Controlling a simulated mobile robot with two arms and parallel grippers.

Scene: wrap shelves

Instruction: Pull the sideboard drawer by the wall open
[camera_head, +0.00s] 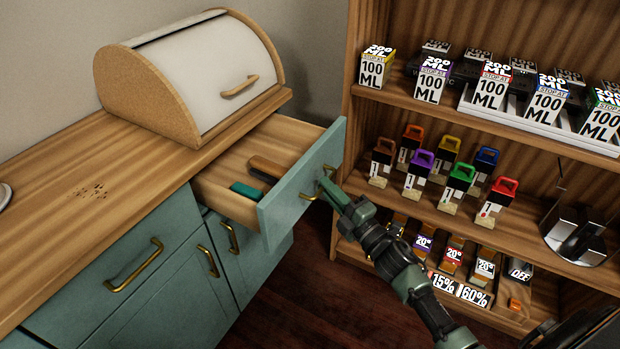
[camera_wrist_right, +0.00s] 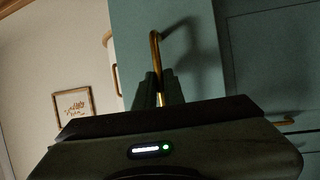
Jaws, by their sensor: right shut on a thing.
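The sideboard drawer (camera_head: 303,188) by the wall is a teal-fronted wooden drawer, and it stands well out from the sideboard (camera_head: 120,195). Inside it lie a brown-handled thing (camera_head: 265,168) and a teal thing (camera_head: 247,190). My right gripper (camera_head: 328,184) is at the drawer front, shut on its brass handle (camera_head: 308,196). In the right wrist view the brass handle (camera_wrist_right: 155,50) runs down between the fingers of my right gripper (camera_wrist_right: 158,92). My left gripper is not in view.
A bread box (camera_head: 215,85) stands on the sideboard top behind the drawer. A wooden shelf unit (camera_head: 350,120) with boxes and coloured-handled blocks stands close on the right. Dark floor (camera_head: 290,275) shows between. A framed picture (camera_wrist_right: 74,105) hangs on the wall in the wrist view.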

